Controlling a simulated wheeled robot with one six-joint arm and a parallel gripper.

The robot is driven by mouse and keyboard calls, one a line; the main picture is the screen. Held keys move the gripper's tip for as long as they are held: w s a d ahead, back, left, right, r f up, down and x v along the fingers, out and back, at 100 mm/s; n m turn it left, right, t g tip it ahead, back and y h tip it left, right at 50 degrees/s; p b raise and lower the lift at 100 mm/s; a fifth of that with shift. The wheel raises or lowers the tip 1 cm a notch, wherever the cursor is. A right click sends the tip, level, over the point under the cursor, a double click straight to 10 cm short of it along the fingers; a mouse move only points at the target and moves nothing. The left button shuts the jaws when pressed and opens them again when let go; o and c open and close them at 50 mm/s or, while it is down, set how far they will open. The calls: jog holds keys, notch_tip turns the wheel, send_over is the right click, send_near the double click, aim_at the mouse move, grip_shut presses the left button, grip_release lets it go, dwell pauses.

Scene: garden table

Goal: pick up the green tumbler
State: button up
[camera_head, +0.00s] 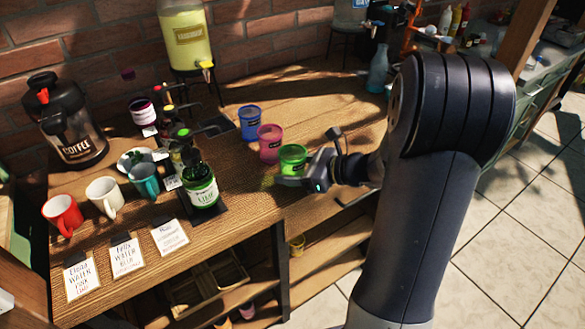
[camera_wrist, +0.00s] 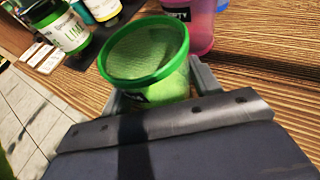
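The green tumbler (camera_head: 292,157) stands upright on the wooden table, at the right end of a row of tumblers. In the wrist view the green tumbler (camera_wrist: 146,55) sits between my fingers, its open rim towards the camera. My gripper (camera_head: 298,177) reaches it from the right, low at its side. In the wrist view my gripper (camera_wrist: 160,92) has one finger on each side of the tumbler's lower body. Both fingers look close against it, but I cannot tell whether they press on it. The tumbler's base is hidden by my gripper.
A pink tumbler (camera_head: 270,144) stands close beside the green one, and a blue tumbler (camera_head: 250,122) is beyond it. A green-labelled lime bottle (camera_head: 201,186) stands to the left on a dark tray. Mugs (camera_head: 104,197) and paper cards (camera_head: 126,256) are farther left.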

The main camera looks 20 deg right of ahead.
jog(key=c, duration=0.6)
jog(key=shift+r, duration=0.1)
